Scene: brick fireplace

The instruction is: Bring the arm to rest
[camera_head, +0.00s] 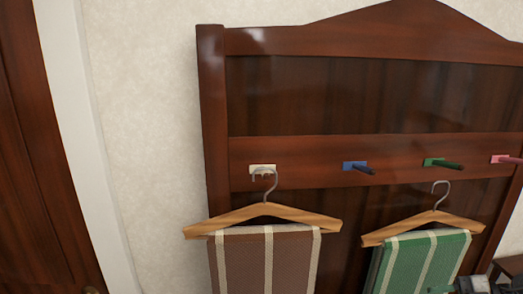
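Part of a dark grey gripper, which looks like my right one (472,286), shows at the bottom right edge beside the green striped cloth (420,262). Its fingers are mostly cut off, so I cannot tell whether it is open or shut. The green cloth hangs over a wooden hanger (398,233); its metal hook (440,190) shows below the green peg (440,163), apparently apart from it. A second wooden hanger (235,216) with a brown striped cloth (262,262) has its hook at the white peg (262,169). My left gripper is not in view.
The dark wooden rack (300,42) stands against a pale wall (140,100). A blue peg (357,166) and a pink peg (505,159) are bare. A dark door (40,180) with a white frame is at left. A brown wooden piece (510,265) is at lower right.

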